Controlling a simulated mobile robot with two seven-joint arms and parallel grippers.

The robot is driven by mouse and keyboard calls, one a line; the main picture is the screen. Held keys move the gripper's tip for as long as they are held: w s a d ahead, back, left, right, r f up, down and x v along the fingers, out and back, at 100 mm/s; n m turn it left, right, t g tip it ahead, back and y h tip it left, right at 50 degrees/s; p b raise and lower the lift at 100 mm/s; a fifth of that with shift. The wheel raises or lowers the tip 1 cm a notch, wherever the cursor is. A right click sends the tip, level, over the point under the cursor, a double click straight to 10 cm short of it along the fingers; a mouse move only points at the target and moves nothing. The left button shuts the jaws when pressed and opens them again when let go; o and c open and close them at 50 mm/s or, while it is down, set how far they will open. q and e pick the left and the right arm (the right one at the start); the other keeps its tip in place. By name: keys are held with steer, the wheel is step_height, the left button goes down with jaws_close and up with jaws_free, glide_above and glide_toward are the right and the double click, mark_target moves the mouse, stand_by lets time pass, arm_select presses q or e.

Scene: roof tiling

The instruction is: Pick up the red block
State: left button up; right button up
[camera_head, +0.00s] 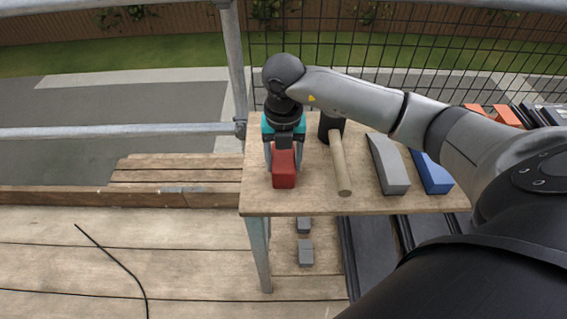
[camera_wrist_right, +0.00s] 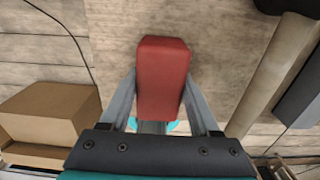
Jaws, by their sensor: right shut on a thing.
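The red block (camera_head: 284,170) is at the left part of the wooden table (camera_head: 300,204) in the head view. My right gripper (camera_head: 284,160) comes down over it and is shut on it. In the right wrist view the red block (camera_wrist_right: 162,78) sits between the two grey fingers of the right gripper (camera_wrist_right: 160,105). I cannot tell whether the block touches the table or is slightly above it. My left gripper is not in view.
A mallet with a wooden handle (camera_head: 340,165) lies right of the block. A grey block (camera_head: 388,165) and a blue block (camera_head: 432,174) lie further right. A metal railing (camera_head: 236,70) stands behind the table's left side. Small grey blocks (camera_head: 305,252) lie below the table.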

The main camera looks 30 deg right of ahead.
mark_target(284, 156)
jaws_close()
steer(key=shift+r, duration=0.45)
step_height(284, 156, up, 8)
steer(key=p, duration=0.3)
steer(key=shift+r, duration=0.15)
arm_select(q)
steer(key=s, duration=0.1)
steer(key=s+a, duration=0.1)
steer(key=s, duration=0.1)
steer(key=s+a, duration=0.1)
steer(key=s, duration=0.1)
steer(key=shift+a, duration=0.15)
arm_select(e)
steer(key=shift+r, duration=0.45)
steer(key=o, duration=0.7)
jaws_free()
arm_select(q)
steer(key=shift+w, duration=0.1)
arm_select(e)
jaws_close()
